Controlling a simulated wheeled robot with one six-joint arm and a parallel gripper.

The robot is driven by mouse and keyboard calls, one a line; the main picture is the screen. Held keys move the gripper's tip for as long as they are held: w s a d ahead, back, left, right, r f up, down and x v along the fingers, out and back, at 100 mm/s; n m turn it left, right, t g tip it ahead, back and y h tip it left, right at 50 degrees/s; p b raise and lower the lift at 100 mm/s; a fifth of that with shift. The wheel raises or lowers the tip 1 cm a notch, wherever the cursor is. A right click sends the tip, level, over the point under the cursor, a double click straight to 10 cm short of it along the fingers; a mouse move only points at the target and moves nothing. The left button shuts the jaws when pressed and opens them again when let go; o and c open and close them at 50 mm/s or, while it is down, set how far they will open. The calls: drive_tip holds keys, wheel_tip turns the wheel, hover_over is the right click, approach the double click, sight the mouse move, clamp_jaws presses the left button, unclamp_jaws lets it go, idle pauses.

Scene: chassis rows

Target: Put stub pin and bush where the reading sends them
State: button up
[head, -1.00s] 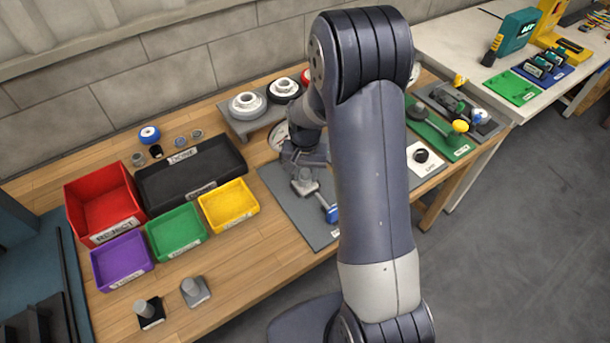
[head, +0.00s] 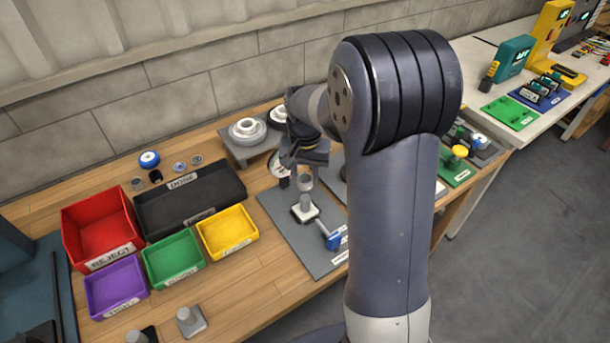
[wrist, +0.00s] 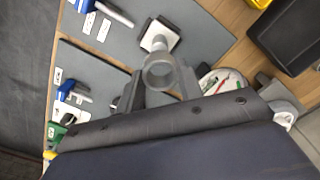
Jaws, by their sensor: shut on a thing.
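My gripper (head: 304,168) is shut on a grey ring-shaped bush (head: 305,181). In the wrist view this pin's block (wrist: 160,36) lies just beyond the bush. The bush looks apart from the pin. I cannot tell which is the task's stub pin.
A blue-handled tool (head: 333,241) lies on the mat. Left are red REJECT (head: 100,262), black DONE (head: 188,222), purple (head: 118,306), green (head: 172,277) and yellow (head: 226,251) trays. Small rings (head: 149,159) sit behind them. A dial (head: 280,165) and flanged parts (head: 247,130) stand behind the mat.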

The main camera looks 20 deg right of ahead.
drive_tip(key=shift+r, duration=0.15)
wheel_tip(320, 180, up, 6)
drive_tip(key=p, duration=0.5)
idle(0.3)
